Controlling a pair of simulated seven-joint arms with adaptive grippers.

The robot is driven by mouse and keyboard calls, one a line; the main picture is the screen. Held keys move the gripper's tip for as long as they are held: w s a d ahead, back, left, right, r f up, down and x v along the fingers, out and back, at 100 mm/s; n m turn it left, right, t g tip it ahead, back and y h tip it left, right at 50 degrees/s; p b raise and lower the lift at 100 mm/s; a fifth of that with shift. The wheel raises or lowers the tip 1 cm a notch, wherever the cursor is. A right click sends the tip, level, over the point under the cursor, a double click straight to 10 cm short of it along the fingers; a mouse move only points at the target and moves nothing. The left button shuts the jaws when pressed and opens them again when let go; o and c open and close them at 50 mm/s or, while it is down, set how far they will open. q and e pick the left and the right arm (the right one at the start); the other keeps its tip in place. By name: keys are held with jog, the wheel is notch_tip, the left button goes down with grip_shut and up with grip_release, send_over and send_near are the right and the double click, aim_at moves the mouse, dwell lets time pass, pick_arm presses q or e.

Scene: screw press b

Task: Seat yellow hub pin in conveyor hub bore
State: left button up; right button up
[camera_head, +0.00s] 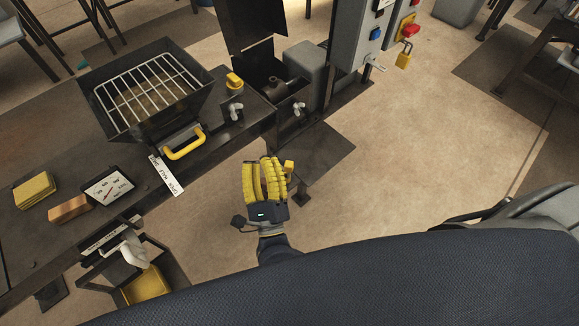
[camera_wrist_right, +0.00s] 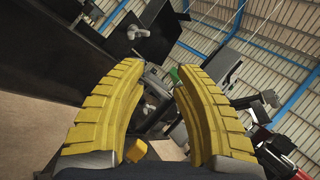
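My right gripper (camera_head: 265,180) hangs over the floor just off the bench's right end, its yellow ribbed fingers apart. The right wrist view shows the fingers (camera_wrist_right: 158,85) with a clear gap between them. A small yellow block (camera_head: 289,167) shows beside the right finger; I cannot tell whether it touches. A yellow-orange block (camera_wrist_right: 136,150) also shows low between the fingers in the wrist view. A yellow piece (camera_head: 234,80) sits on the bench near its far right edge. I cannot tell which yellow piece is the hub pin. No hub bore is clearly visible. My left gripper is not in view.
Grey knobs (camera_head: 235,110) and dark machinery (camera_head: 262,60) stand beyond the gripper.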

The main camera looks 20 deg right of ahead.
aim_at(288, 169)
jog(key=d+f+m+g+h, duration=0.1)
jog(key=f+m+g+h, duration=0.1)
jog(key=f+m, duration=0.2)
jog(key=s+d+f+m+g+h, duration=0.1)
jog(key=d+f+m+g+h, duration=0.1)
jog(key=f+m, duration=0.2)
jog(key=d+f+m+g+h, duration=0.2)
jog(key=f+m+g, duration=0.1)
jog(key=f+m, duration=0.1)
jog(key=shift+s+d, duration=0.15)
jog(key=shift+s, duration=0.1)
jog(key=shift+m, duration=0.3)
jog(key=shift+x, duration=3.65)
jog(key=shift+d, duration=0.1)
jog(key=shift+c, duration=0.2)
grip_shut()
